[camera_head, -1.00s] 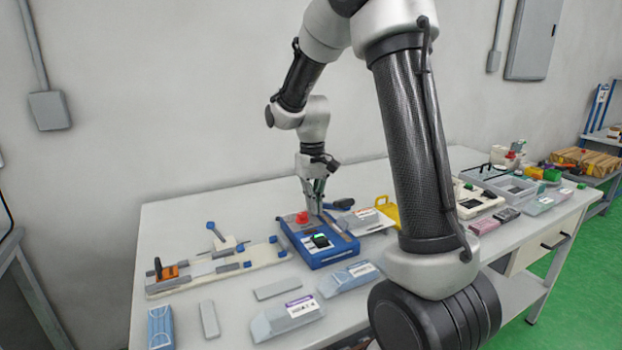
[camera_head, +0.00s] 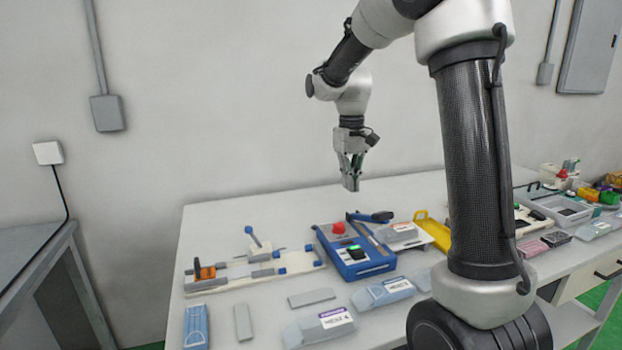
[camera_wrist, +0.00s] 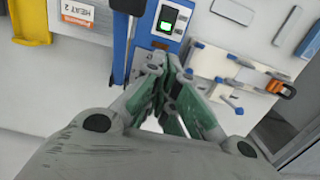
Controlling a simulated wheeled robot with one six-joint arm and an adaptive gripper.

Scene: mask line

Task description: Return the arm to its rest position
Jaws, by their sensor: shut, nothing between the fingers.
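My gripper (camera_head: 351,186) hangs pointing down in the air above the back part of the white table (camera_head: 215,222). Its fingers are together, with nothing between them. In the wrist view the closed fingertips (camera_wrist: 170,75) show in front of the table with the blue machine (camera_wrist: 146,40) beyond. In the head view the blue machine (camera_head: 370,266) sits below my gripper, apart from it, with a red button, a green-lit display and a dark lever on its side.
A white fixture rail (camera_head: 235,277) with blue knobs lies left of the machine. Labelled grey-blue packs (camera_head: 384,292) lie in front. A yellow holder (camera_head: 436,232) stands right. Bins and parts (camera_head: 565,208) fill the far right. The air around my gripper is clear.

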